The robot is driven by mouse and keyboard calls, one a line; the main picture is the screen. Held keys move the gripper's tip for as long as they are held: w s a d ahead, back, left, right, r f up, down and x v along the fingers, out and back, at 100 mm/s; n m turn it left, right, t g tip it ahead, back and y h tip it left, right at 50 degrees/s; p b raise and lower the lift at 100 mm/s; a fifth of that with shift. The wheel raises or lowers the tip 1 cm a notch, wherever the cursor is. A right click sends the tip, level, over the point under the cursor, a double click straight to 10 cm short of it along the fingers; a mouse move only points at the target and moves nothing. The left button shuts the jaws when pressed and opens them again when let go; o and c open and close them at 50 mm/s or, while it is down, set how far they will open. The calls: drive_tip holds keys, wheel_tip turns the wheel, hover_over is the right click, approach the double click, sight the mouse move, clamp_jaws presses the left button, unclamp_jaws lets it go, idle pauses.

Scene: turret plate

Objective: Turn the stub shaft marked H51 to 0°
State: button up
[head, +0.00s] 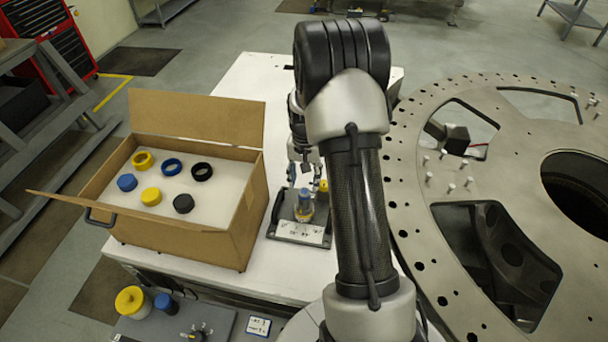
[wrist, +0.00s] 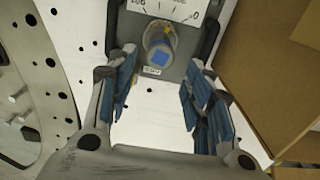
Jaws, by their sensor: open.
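A stub shaft (head: 304,206) with a blue top and a pale base stands upright on a dark plate (head: 271,230) with a white scale card (head: 300,233). A small label (wrist: 152,71) beside the shaft is too small to read. A yellow mark shows at the shaft's upper right. My gripper (wrist: 160,95) is open, its two blue-padded fingers apart and empty, with the shaft ahead between them. My arm partly hides it in the head view.
A cardboard box (head: 190,247) with foam and several coloured rings and caps stands left of the plate. The large perforated turret plate (head: 405,215) lies to the right. A grey panel (head: 140,328) with yellow and blue knobs is in front. White table (head: 250,85) is clear behind.

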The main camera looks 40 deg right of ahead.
sight(304, 192)
drive_tip(key=shift+f+b, duration=2)
drive_tip(key=shift+f, duration=1.1)
drive_tip(key=shift+c, duration=0.3)
drive_tip(key=c, duration=0.7)
drive_tip(key=shift+c, duration=0.2)
drive_tip(key=m, duration=0.6)
drive_tip(key=shift+b, duration=0.4)
drive_tip(key=o, duration=0.8)
